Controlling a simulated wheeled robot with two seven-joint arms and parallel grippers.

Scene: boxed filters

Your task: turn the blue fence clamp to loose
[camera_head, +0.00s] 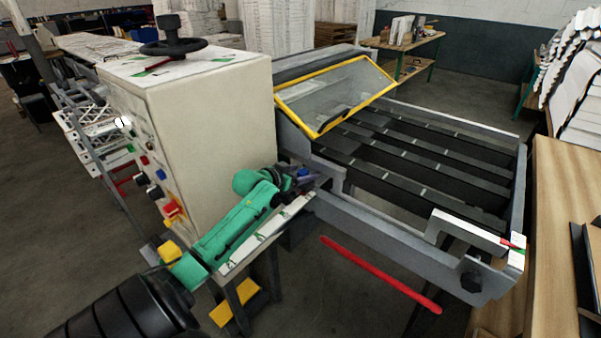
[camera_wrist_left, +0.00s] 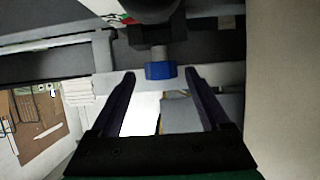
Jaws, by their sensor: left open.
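The blue fence clamp (camera_wrist_left: 160,71) shows in the left wrist view as a small blue knob on a short grey shaft below a dark block. It lies between the fingertips of my left gripper (camera_wrist_left: 159,75), which is open with a finger to each side of it. No contact shows. In the head view my left gripper (camera_head: 308,182) is at the machine's near rail, beside the big beige cabinet. A small bit of blue (camera_head: 303,172) shows there, mostly hidden by the gripper. My right gripper is out of view.
The beige cabinet (camera_head: 215,130) with a black handwheel (camera_head: 173,46) stands close to my left arm. A yellow-framed clear guard (camera_head: 335,95) rises behind the gripper. A red bar (camera_head: 380,275) runs in front of the machine. A wooden table (camera_head: 560,190) is at the right.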

